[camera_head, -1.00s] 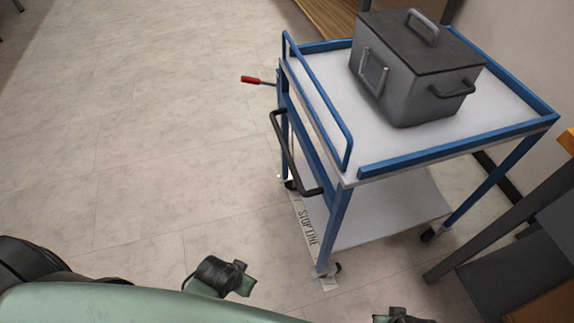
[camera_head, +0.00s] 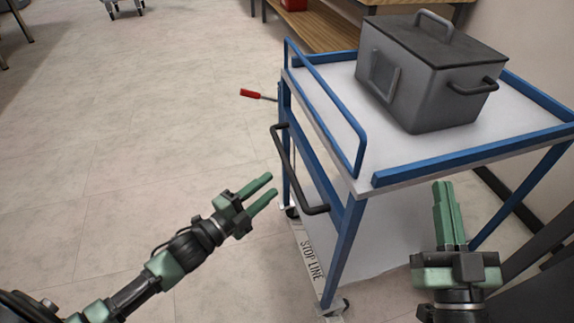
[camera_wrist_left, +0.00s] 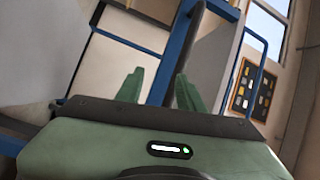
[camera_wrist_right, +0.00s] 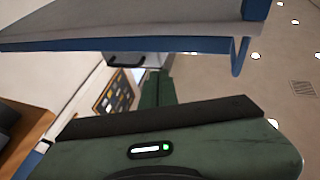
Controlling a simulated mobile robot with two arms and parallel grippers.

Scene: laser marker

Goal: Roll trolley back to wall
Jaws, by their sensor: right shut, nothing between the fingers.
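The trolley has a blue frame and a pale top (camera_head: 345,92), and stands at right in the head view. Its black handle (camera_head: 290,168) is on the near left end. A red-tipped lever (camera_head: 252,94) sticks out behind it. My left gripper (camera_head: 268,187) is open and empty, just left of the handle and apart from it. In the left wrist view the dark handle bar (camera_wrist_left: 184,45) lies ahead between the open fingers. My right gripper (camera_head: 446,187) is shut and empty, in front of the trolley's near long side. The trolley edge (camera_wrist_right: 140,44) crosses above its fingers in the right wrist view.
A grey lidded box (camera_head: 425,75) stands on the trolley top. A strip marked STOP LINE (camera_head: 312,262) lies on the floor by the near wheel. A wall is at right, and a wooden bench (camera_head: 310,28) stands behind.

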